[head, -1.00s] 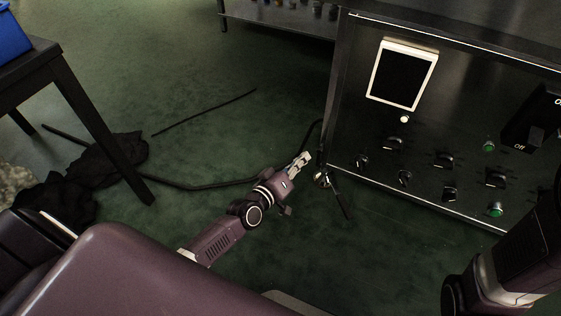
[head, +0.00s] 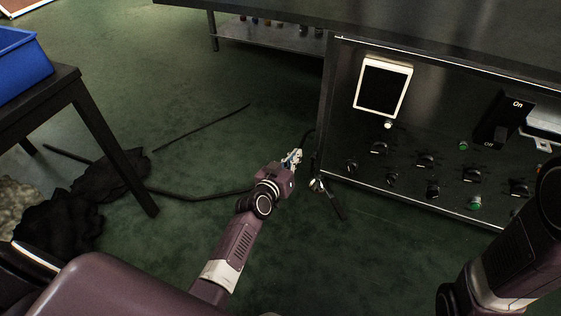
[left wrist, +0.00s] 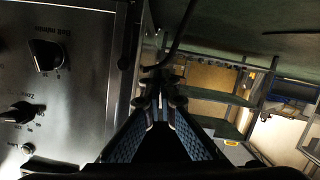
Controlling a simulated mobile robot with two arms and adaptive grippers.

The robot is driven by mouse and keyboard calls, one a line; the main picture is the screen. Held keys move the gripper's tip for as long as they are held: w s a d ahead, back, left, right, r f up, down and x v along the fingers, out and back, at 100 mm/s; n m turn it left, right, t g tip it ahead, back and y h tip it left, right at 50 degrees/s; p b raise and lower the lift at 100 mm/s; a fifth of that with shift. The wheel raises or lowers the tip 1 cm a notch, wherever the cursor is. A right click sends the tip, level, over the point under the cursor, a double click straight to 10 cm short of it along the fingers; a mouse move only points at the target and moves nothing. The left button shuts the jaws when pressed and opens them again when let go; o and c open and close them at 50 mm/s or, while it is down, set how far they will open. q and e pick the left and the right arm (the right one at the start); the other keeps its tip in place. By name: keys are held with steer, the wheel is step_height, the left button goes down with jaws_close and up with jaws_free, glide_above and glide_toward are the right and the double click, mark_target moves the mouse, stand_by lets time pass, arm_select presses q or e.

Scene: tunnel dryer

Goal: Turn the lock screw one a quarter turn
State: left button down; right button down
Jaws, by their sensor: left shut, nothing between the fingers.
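My left gripper (head: 296,157) is shut and empty, just left of the front left corner of the steel control cabinet (head: 345,110). In the left wrist view its fingers (left wrist: 160,92) meet in front of dark fittings at the cabinet's edge. I cannot make out the lock screw for certain, nor whether the fingertips touch anything. A shiny round fitting with a dark rod (head: 318,185) sits low at the cabinet corner, just below and right of the gripper. My right arm enters at the lower right; its gripper is out of view.
The cabinet front carries a framed screen (head: 383,87), several black knobs (head: 426,160) and a large On/Off switch (head: 505,122). A dark cable (head: 205,195) lies on the green floor. A blue bin (head: 20,62) stands on a dark table at left.

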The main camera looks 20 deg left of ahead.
arm_select(q)
step_height(320, 180, up, 5)
steer(key=p, duration=0.4)
steer(key=p+v, duration=0.5)
steer(key=v, duration=0.5)
steer(key=shift+f+m, duration=0.25)
steer(key=shift+m, duration=0.15)
